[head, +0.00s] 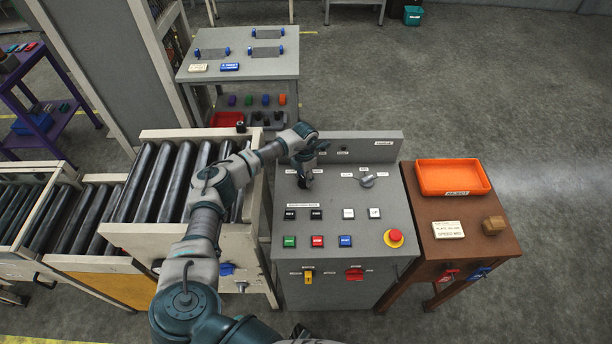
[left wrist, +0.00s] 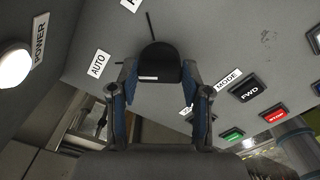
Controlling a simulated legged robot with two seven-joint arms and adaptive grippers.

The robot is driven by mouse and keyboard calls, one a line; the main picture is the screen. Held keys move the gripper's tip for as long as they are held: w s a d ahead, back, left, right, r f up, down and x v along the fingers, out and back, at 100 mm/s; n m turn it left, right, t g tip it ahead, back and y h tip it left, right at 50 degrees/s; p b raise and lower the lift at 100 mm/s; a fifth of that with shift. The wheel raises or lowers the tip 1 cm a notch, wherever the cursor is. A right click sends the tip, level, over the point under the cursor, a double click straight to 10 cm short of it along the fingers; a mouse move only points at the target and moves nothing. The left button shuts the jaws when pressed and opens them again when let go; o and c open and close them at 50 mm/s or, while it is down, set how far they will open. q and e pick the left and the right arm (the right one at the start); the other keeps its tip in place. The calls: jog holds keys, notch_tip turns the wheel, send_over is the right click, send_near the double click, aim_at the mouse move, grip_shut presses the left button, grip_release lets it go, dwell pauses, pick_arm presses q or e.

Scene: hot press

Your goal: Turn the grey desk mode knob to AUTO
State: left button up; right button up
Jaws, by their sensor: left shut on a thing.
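The grey control desk (head: 340,230) stands in the middle of the head view. My left gripper (head: 305,180) reaches down to its upper left part and hides the knob there. In the left wrist view, my gripper (left wrist: 158,80) is shut on a dark knob (left wrist: 160,62), one finger on each side. A white mark shows on the knob's lower edge. The AUTO label (left wrist: 98,64) lies left of the knob, and a label reading MODE (left wrist: 228,80) lies to its right. My right gripper is not in view.
A second knob (head: 367,180) sits right of my gripper. Several push buttons, a red emergency stop (head: 393,238), a yellow switch (head: 309,276) and a red switch (head: 354,274) lie nearer. A roller conveyor (head: 145,185) adjoins left; a brown table with an orange tray (head: 425,178) stands right.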

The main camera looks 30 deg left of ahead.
aim_at(303, 178)
pick_arm(q)
jog(key=shift+s+a+f+n, duration=0.2)
jog(key=shift+n, duration=0.3)
jog(key=shift+f, duration=0.1)
jog(key=o, duration=1.2)
jog(key=shift+s, duration=0.1)
jog(key=shift+c, duration=0.2)
jog(key=shift+r, duration=0.25)
jog(key=shift+w+r, duration=0.2)
jog(key=shift+r, duration=0.15)
notch_tip(303, 178, up, 11)
jog(key=shift+a, duration=0.15)
